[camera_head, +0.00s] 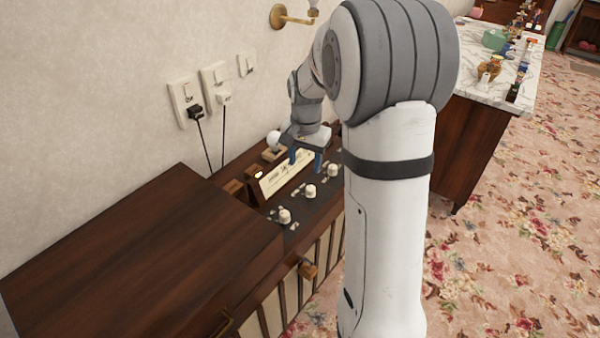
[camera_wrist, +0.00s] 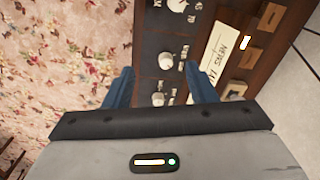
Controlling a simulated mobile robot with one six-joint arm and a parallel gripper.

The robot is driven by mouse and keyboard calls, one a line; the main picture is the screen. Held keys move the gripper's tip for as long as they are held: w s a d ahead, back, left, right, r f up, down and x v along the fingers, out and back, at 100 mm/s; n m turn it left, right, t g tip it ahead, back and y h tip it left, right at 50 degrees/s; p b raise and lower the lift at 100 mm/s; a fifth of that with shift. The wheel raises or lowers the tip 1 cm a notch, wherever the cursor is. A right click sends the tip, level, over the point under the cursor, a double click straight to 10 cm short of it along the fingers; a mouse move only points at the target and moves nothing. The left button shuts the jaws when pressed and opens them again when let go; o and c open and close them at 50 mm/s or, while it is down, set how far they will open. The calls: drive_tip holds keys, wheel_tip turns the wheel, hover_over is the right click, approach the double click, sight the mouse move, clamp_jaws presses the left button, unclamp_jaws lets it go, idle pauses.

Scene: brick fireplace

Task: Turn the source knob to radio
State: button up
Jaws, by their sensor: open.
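A dark console (camera_head: 255,205) stands against the wall, with a row of cream knobs on its top panel. A near knob (camera_head: 284,216) and a middle knob (camera_head: 310,191) show in the head view. In the wrist view I see a large dial (camera_wrist: 178,5), a knob (camera_wrist: 166,61) and another knob (camera_wrist: 158,99). I cannot read which one is the source knob. My gripper (camera_head: 306,160) is over the far part of the panel, its blue fingers pointing down. In the wrist view my gripper (camera_wrist: 160,80) is open, with two knobs showing between its fingers and nothing held.
A cream card (camera_wrist: 222,50) with lettering lies beside the knobs; it also shows in the head view (camera_head: 285,176). A wooden cabinet (camera_head: 130,250) rises at the near left. Wall sockets (camera_head: 215,85) with cords are behind. A marble-topped counter (camera_head: 490,80) stands right.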

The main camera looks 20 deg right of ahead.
sight(311, 187)
drive_tip(key=w+d+f+m, duration=0.1)
drive_tip(key=w+f, duration=0.1)
drive_tip(key=f, duration=0.1)
drive_tip(key=w+d+f+m+b, duration=0.1)
drive_tip(key=w+d+f, duration=0.1)
drive_tip(key=w+f, duration=0.1)
drive_tip(key=w+d+f+m, duration=0.1)
drive_tip(key=w+f, duration=0.1)
drive_tip(key=f, duration=0.2)
drive_tip(key=shift+w+d+f+g, duration=0.2)
drive_tip(key=shift+d+g, duration=0.2)
drive_tip(key=shift+d+f+m, duration=0.1)
drive_tip(key=shift+f+m, duration=0.2)
drive_tip(key=shift+f, duration=0.1)
wheel_tip(311, 187, down, 7)
drive_tip(key=shift+f+b, duration=0.1)
drive_tip(key=shift+b, duration=0.2)
drive_tip(key=shift+c, duration=0.5)
drive_tip(key=c, duration=0.9)
